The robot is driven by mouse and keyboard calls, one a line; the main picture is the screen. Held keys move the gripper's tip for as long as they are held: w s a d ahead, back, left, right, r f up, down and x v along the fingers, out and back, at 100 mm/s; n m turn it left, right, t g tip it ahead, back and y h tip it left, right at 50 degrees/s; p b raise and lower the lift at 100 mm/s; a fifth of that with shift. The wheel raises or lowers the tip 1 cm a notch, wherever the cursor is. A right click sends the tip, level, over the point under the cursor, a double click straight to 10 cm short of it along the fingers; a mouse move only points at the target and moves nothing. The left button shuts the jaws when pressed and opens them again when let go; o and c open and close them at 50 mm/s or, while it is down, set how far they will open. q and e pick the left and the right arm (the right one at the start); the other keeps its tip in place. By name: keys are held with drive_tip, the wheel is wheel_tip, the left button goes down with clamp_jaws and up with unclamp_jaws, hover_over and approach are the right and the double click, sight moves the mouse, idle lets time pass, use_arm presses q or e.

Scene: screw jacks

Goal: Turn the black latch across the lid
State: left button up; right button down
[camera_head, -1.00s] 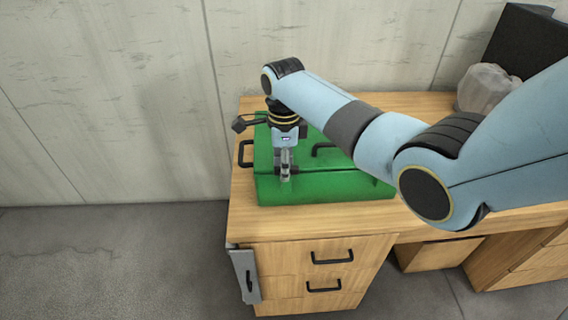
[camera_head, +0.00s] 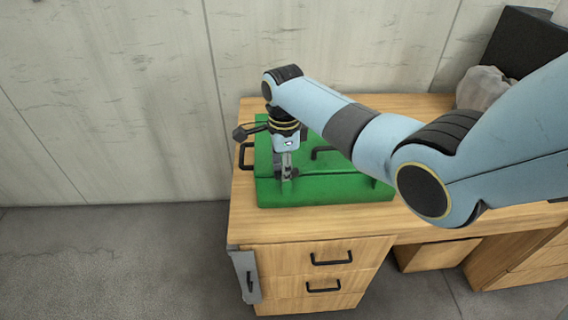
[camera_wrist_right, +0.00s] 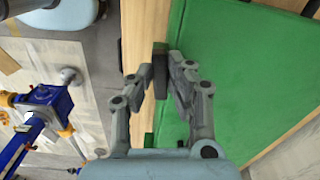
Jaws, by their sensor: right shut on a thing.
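The green case with its lid (camera_head: 340,188) lies on the wooden desk, and its green surface fills the right of the right wrist view (camera_wrist_right: 240,80). My right gripper (camera_head: 286,174) points down over the near left part of the lid. In the right wrist view its two fingers (camera_wrist_right: 168,78) are closed on a dark upright piece, the black latch (camera_wrist_right: 160,66), near the case's edge. The fingers hide much of the latch, so its exact angle across the lid is hard to tell. My left gripper is not in view.
A black handle (camera_head: 246,155) sticks out at the case's left side, and another black bar (camera_head: 322,152) is on the lid. Bare desk top (camera_head: 420,222) lies in front.

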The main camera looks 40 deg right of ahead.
drive_tip(key=n+p, duration=0.3)
drive_tip(key=n, duration=0.1)
drive_tip(key=shift+s+r, duration=0.15)
drive_tip(key=n+p, duration=0.1)
drive_tip(key=n, duration=0.3)
drive_tip(key=shift+s, duration=0.1)
drive_tip(key=n, duration=0.3)
drive_tip(key=shift+n+p, duration=0.3)
drive_tip(key=shift+p, duration=0.05)
drive_tip(key=shift+s+d+n, duration=0.1)
drive_tip(key=shift+s+n, duration=0.05)
drive_tip(key=shift+n, duration=2.15)
drive_tip(key=c, duration=1.3)
unclamp_jaws()
